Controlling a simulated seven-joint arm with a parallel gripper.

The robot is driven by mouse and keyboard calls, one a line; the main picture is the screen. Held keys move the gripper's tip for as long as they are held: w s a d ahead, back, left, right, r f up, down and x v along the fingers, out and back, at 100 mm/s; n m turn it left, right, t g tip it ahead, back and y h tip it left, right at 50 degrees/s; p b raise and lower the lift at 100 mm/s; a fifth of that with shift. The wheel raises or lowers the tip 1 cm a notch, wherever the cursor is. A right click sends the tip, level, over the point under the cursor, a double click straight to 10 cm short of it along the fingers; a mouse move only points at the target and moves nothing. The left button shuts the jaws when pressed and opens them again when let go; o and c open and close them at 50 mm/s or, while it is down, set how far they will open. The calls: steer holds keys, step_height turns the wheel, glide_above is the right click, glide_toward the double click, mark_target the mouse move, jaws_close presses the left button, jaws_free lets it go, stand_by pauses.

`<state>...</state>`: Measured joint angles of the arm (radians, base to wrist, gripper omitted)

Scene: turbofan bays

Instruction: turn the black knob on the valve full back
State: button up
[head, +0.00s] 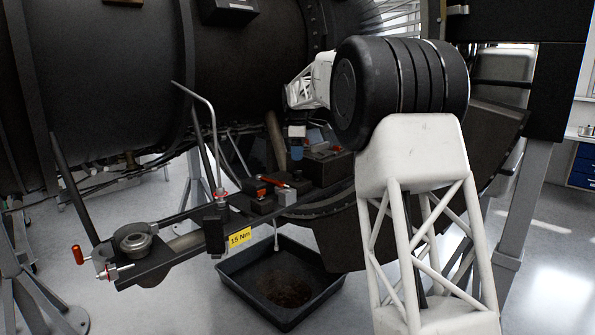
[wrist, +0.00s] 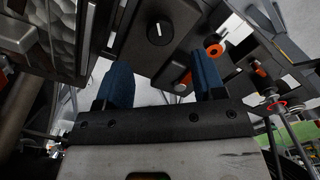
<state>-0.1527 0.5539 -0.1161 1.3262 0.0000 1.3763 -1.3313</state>
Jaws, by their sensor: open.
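The black knob (wrist: 160,33) shows in the wrist view as a round dial with a short white mark, set on a dark block (wrist: 178,14). My gripper (wrist: 161,76) is open, with its two blue fingertips apart, one to each side below the knob in the picture. Nothing is between the fingers, and they appear clear of the knob. In the head view a blue fingertip of my gripper (head: 297,153) shows just left of a dark block (head: 328,166) on the bench-like rail. I cannot make out the knob there.
A red-handled tool (head: 275,181) lies on dark blocks left of the gripper. A tall bent rod (head: 207,108) stands further left. A yellow "15 Nm" label (head: 240,237) hangs at the rail's front. A black tray (head: 244,294) is on the floor. The dark engine casing (head: 110,75) is close behind.

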mark_target(298, 171)
steer(key=shift+f, duration=3.4)
steer(key=shift+c, duration=0.2)
steer(key=c, duration=0.9)
